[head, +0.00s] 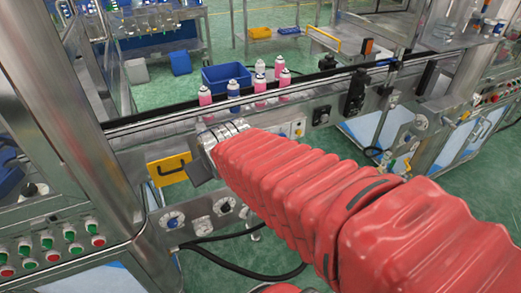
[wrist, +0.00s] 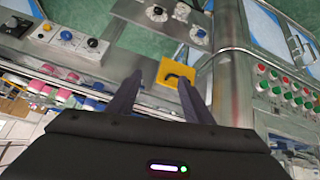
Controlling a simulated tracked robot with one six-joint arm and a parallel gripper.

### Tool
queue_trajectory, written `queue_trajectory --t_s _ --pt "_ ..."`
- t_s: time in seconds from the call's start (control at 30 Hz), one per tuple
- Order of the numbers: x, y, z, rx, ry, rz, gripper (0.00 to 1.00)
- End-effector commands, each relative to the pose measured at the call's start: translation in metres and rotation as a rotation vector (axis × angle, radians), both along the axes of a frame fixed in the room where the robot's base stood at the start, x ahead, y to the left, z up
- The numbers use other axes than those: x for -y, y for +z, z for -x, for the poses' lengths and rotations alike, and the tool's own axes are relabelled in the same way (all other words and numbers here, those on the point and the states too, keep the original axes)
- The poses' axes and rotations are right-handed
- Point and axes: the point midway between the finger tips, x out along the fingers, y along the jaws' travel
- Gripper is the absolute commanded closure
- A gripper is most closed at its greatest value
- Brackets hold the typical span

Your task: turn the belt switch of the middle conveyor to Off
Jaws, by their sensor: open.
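The conveyor (head: 150,126) runs across the head view, with pink and blue spray cans (head: 260,84) on it. Below it hangs a panel with a blue knob (head: 172,220) and a darker knob (head: 226,207). Those knobs show at the top of the wrist view, one dark (wrist: 158,13) and one bluish (wrist: 200,33). Another panel, at left in the wrist view, has a blue knob (wrist: 65,35) and a black knob (wrist: 92,43). I cannot tell which is the belt switch. My gripper (wrist: 160,82) is open and empty, apart from the knobs. In the head view its fingers are hidden.
A yellow plate with a black handle (head: 168,170) is close to my gripper; in the wrist view it appears beside the right finger (wrist: 178,72). A metal post (head: 92,130) and a push-button console (head: 60,245) stand at left. A black cable (head: 250,270) lies on the green floor.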

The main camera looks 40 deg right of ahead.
Motion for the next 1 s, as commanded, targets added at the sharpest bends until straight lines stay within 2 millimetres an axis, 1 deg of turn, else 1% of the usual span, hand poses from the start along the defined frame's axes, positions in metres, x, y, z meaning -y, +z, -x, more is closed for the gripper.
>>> queue_trajectory --t_s 0.03,0.2,0.37,0.4,0.47,0.5,0.73,0.9,1.0 --pt "0.013 -0.007 -0.010 0.011 -0.012 0.015 0.54" --pt "0.052 -0.024 -0.041 0.074 -0.027 0.069 0.54" --pt "0.088 -0.042 -0.064 0.131 -0.035 0.115 0.54" --pt "0.098 -0.047 -0.068 0.142 -0.047 0.129 0.54" --pt "0.106 -0.055 -0.077 0.169 -0.026 0.129 0.54" --pt "0.114 -0.061 -0.081 0.183 -0.024 0.136 0.54" --pt "0.157 -0.091 -0.096 0.272 -0.015 0.171 0.54" --pt "0.182 -0.116 -0.099 0.343 -0.002 0.179 0.54" --pt "0.195 -0.130 -0.098 0.388 0.001 0.177 0.54"
